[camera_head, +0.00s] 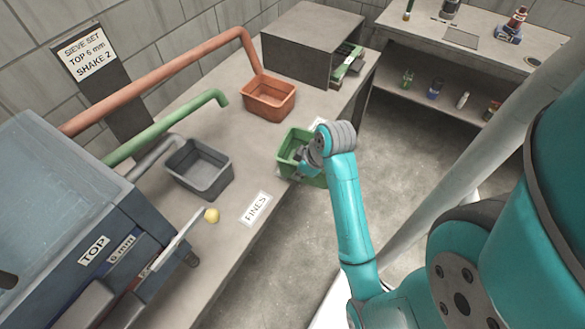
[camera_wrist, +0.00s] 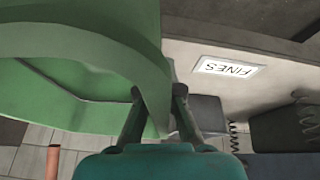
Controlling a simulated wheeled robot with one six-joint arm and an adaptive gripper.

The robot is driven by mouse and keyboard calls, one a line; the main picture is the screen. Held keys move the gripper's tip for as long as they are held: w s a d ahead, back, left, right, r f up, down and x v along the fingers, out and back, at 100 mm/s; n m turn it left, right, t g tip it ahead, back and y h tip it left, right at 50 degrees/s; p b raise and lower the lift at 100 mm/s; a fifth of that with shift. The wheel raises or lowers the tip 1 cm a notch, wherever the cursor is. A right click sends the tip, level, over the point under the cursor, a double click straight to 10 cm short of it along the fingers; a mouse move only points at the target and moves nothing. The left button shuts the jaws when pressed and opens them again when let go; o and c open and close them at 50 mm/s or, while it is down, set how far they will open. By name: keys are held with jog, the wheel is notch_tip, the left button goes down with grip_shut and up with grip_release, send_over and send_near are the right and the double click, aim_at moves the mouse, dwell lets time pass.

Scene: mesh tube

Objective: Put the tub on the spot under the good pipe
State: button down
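The green tub (camera_head: 287,146) shows near the table's right edge in the head view, partly hidden by my wrist. My gripper (camera_head: 304,164) is at its near right side. In the wrist view my gripper's fingers (camera_wrist: 158,92) straddle one wall of the green tub (camera_wrist: 60,85), one finger inside and one outside, and look closed on it. The tub overlaps the table edge; whether it is clear of the tabletop I cannot tell. A green pipe (camera_head: 170,124) ends above bare table. An orange pipe (camera_head: 165,82) ends over an orange tub (camera_head: 268,112); a grey pipe (camera_head: 152,156) leads to a grey tub (camera_head: 212,184).
A FINES label (camera_head: 257,208) lies on the table (camera_head: 235,250). A sieve machine (camera_head: 75,210) with a yellow-knobbed lever (camera_head: 211,215) stands at left. A sign (camera_head: 90,54) reads TOP 6 mm, SHAKE 2. A grey box (camera_head: 310,45) stands at the back; shelves (camera_head: 440,95) are beyond.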

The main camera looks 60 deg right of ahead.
jog(key=w, duration=1.8)
jog(key=w+a, duration=0.1)
jog(key=w, duration=0.8)
jog(key=shift+f, duration=0.2)
jog(key=shift+w+f, duration=0.3)
jog(key=shift+f, duration=0.7)
jog(key=c, duration=1.2)
grip_release()
jog(key=shift+c, duration=0.2)
jog(key=v, duration=1.2)
